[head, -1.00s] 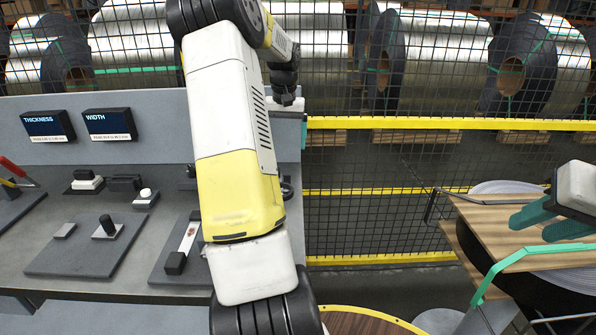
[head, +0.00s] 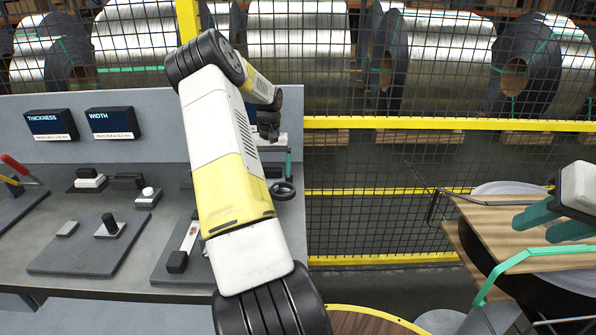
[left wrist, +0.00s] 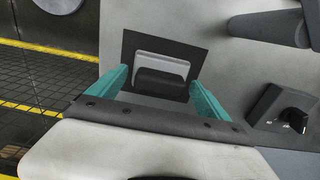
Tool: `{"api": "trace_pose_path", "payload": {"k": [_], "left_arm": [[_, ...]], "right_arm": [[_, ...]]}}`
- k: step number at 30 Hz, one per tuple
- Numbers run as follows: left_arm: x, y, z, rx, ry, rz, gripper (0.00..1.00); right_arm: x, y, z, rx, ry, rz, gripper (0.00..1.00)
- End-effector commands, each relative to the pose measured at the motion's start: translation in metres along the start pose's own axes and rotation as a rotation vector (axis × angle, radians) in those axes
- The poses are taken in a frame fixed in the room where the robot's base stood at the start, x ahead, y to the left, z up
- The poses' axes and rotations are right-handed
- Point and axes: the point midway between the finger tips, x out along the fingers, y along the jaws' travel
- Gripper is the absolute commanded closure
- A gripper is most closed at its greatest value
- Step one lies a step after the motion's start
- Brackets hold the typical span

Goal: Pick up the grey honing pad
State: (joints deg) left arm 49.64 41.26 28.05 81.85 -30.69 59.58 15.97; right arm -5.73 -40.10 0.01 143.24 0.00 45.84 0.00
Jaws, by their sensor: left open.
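In the left wrist view, a pale grey block with a darker grey piece along its near side, which looks like the honing pad (left wrist: 160,68), lies on a dark square mat (left wrist: 185,50). My left gripper (left wrist: 158,82) is open, its teal fingers apart on either side of the darker piece, with nothing held. I cannot tell the height left between them. In the head view my left gripper (head: 288,165) is over the bench's right end, mostly behind my own arm, which hides the pad there. My right gripper (head: 548,222) is open and empty at the far right.
The bench (head: 110,290) carries a dark board (head: 85,262) with small blocks, and THICKNESS (head: 50,124) and WIDTH (head: 112,122) displays. A mesh fence (head: 380,160) is behind, and a wooden-topped coil stand (head: 510,230) at right.

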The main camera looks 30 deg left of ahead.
Motion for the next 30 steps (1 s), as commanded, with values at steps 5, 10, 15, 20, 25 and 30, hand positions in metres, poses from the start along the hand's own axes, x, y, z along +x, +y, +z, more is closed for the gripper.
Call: {"api": "trace_pose_path", "payload": {"k": [5, 10, 15, 20, 25, 30], "left_arm": [[0.000, 0.000, 0.000, 0.000, 0.001, 0.000, 0.11], [-0.001, 0.000, 0.000, 0.000, 0.001, 0.000, 0.44], [-0.001, 0.000, 0.000, 0.000, 0.001, 0.000, 0.78], [-0.001, 0.000, 0.000, 0.000, 0.001, 0.000, 0.79], [-0.010, 0.000, -0.001, -0.001, 0.003, -0.002, 0.79], [-0.041, 0.001, -0.001, 0.000, 0.006, -0.001, 0.79]], "right_arm": [[0.000, 0.000, 0.000, 0.000, 0.000, 0.000, 0.64], [0.000, 0.000, 0.000, 0.000, 0.000, 0.000, 0.64], [0.000, 0.000, 0.000, 0.000, 0.000, 0.000, 0.64], [0.000, 0.000, 0.000, 0.000, 0.000, 0.000, 0.64], [0.000, 0.000, 0.000, 0.000, 0.000, 0.000, 0.64], [0.000, 0.000, 0.000, 0.000, 0.000, 0.000, 0.64]]}}
